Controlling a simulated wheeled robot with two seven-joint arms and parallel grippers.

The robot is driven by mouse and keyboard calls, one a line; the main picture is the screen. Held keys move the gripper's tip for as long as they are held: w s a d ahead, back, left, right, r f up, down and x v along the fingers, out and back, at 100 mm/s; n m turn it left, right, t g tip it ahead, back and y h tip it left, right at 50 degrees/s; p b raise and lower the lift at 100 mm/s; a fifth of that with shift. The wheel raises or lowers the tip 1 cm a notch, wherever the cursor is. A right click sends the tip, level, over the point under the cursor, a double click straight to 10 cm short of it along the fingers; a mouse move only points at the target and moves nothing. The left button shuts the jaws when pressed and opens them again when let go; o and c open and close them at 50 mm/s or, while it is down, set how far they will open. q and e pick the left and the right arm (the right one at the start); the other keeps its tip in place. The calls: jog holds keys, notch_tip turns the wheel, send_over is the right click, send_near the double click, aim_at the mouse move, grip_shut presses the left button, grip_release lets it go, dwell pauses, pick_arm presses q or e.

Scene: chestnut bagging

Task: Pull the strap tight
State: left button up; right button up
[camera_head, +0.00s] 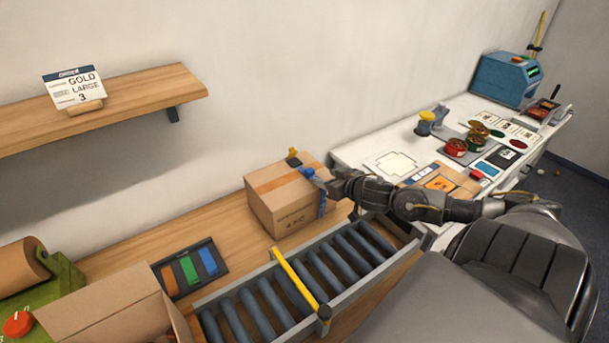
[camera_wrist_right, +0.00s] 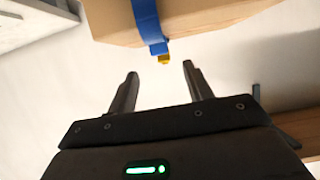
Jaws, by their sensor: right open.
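A closed cardboard box (camera_head: 275,212) stands on the wooden bench beyond the roller conveyor. A blue strap (camera_head: 322,205) hangs down the box's right side, with more blue near the top edge. In the right wrist view the blue strap (camera_wrist_right: 147,22) crosses the box (camera_wrist_right: 200,17) and ends at a small yellow piece (camera_wrist_right: 164,59). My right gripper (camera_head: 326,183) is at the box's right side. In the wrist view its fingers (camera_wrist_right: 160,80) are open and apart, with the yellow piece just beyond the gap between them. My left gripper is not in view.
The roller conveyor (camera_head: 255,268) with a yellow bar (camera_head: 295,277) lies in front of the box. An open carton (camera_head: 100,301) and a tray of coloured strips (camera_head: 190,266) are at left. A white table (camera_head: 365,150) with several items is at right. A shelf (camera_head: 140,97) hangs above.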

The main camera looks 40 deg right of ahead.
aim_at(312, 172)
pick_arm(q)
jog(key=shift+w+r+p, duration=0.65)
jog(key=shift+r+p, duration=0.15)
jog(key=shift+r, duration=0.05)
pick_arm(e)
jog(key=x, duration=1)
jog(key=shift+w+d+f, duration=0.1)
jog(key=shift+w, duration=0.05)
grip_shut()
